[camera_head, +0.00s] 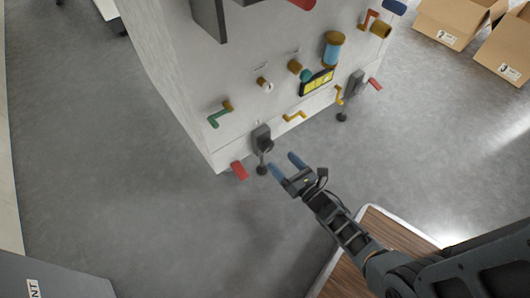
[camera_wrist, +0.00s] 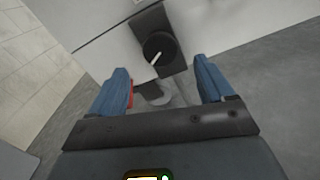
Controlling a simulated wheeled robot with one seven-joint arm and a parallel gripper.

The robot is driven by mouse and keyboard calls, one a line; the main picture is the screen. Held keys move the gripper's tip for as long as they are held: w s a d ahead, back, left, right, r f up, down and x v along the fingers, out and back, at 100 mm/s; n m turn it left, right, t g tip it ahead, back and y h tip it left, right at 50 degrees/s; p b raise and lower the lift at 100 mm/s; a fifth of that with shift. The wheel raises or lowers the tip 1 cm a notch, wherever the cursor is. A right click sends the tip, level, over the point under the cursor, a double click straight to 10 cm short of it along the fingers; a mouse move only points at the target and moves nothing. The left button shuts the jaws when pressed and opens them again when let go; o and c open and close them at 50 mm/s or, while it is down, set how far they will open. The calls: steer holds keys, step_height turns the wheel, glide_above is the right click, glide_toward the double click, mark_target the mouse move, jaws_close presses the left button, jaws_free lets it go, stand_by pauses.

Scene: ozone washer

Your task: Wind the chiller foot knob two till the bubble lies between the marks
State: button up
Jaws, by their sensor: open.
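The chiller is a white cabinet (camera_head: 190,70) standing on feet. A dark foot knob (camera_head: 266,146) sits on a grey bracket at its near lower corner, above a black foot. In the wrist view the round knob (camera_wrist: 160,47) has a white pointer line. A second foot knob (camera_head: 357,83) is farther right. I cannot tell which is number two. A yellow level (camera_head: 318,82) is on the front panel; its bubble is too small to read. My gripper (camera_head: 286,166) is open and empty, with blue fingers. In the wrist view its fingertips (camera_wrist: 162,76) are either side of the near knob's line, apart from it.
A red handle (camera_head: 239,171) sticks out left of the near foot. Green (camera_head: 219,116) and yellow (camera_head: 294,116) levers and a blue-bodied filter (camera_head: 333,50) are on the panel. Cardboard boxes (camera_head: 450,22) stand at the upper right. The grey floor at left is clear.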

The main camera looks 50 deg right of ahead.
mark_target(269, 147)
steer(key=b+x, duration=0.1)
steer(key=x, duration=0.6)
steer(key=c, duration=1)
